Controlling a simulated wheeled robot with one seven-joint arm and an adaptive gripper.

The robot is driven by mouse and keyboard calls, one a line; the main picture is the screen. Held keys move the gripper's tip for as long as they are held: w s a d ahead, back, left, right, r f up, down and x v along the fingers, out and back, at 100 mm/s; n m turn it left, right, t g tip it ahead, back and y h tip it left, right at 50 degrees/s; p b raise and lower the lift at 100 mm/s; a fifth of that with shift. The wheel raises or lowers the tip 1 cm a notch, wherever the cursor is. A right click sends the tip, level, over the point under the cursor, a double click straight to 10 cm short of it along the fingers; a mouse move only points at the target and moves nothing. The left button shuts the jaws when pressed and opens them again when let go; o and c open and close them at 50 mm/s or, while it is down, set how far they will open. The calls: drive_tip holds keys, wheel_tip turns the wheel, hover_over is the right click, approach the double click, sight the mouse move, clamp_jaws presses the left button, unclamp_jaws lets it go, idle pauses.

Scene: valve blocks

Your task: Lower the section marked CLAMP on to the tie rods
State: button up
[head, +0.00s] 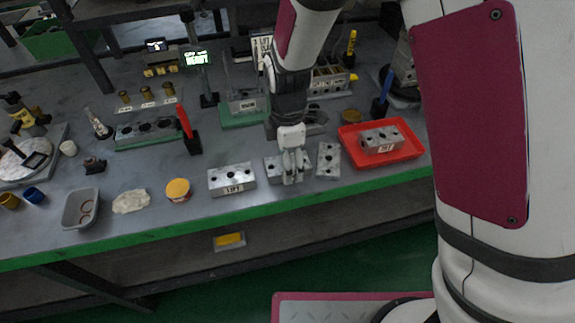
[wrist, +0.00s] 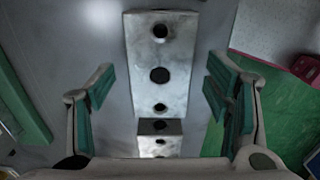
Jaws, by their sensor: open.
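My gripper (head: 292,178) is open, pointing down at a grey metal block (head: 273,170) near the front edge of the bench. In the wrist view a block with a row of holes (wrist: 160,95) lies between the spread fingers of my gripper (wrist: 160,78), with clear gaps on both sides. I cannot read CLAMP on any block. Other blocks are one marked LIFT (head: 232,180), a plain one (head: 328,160) to the right, and one with an unclear label (head: 381,140) in the red tray. Thin upright tie rods (head: 227,78) seem to rise from a block on a green base.
The red tray (head: 418,150) is at right. A red-handled tool in a black stand (head: 188,130), a yellow-lidded tin (head: 178,189), a cloth (head: 130,201) and a grey tub (head: 80,209) stand left. A lit display (head: 197,58) is behind. Bare bench lies around the tin.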

drive_tip(key=shift+f, duration=0.9)
drive_tip(key=c, duration=1.7)
drive_tip(key=shift+r, duration=0.1)
